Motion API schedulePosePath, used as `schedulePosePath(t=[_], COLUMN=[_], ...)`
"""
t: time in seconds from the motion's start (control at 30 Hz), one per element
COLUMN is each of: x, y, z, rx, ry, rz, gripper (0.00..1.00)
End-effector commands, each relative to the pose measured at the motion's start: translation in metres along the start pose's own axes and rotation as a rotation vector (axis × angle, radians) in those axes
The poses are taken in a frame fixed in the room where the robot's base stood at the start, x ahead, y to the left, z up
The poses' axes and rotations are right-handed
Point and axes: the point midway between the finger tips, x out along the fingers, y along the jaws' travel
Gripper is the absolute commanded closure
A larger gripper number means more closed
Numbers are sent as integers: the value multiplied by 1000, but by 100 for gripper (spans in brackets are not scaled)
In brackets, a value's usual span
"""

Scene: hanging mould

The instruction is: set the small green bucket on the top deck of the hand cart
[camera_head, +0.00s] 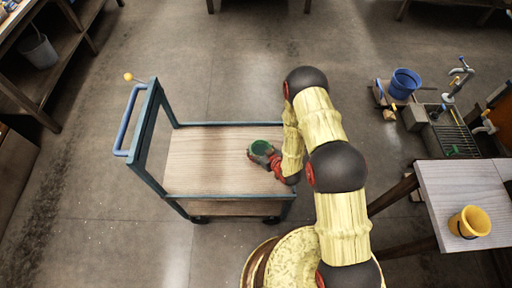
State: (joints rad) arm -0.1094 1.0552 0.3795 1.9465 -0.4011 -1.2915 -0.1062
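The small green bucket (262,147) is over the right part of the hand cart's wooden top deck (210,172). Its open top faces up and it looks upright. My gripper (264,157) reaches in from the right and its fingers meet the bucket's near side, seemingly shut on it. The fingers hide part of the bucket's lower side. I cannot tell whether its base touches the deck or is a little above it. The rest of the deck is bare.
The cart's blue push handle (128,120) is at its left end. A yellow bucket (470,222) stands on a pale table (458,190) at right. A blue bucket (404,83) is near the sink at upper right. A grey bucket (39,50) is on the left shelf.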

Motion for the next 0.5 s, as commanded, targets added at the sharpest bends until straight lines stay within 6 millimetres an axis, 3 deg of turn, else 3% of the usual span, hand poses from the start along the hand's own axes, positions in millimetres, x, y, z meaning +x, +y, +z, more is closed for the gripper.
schedulePosePath(t=[0.4,0.5], x=[0,0], y=[0,0], z=[0,0], rx=[0,0], ry=[-1,-1], rz=[0,0], gripper=[23,21])
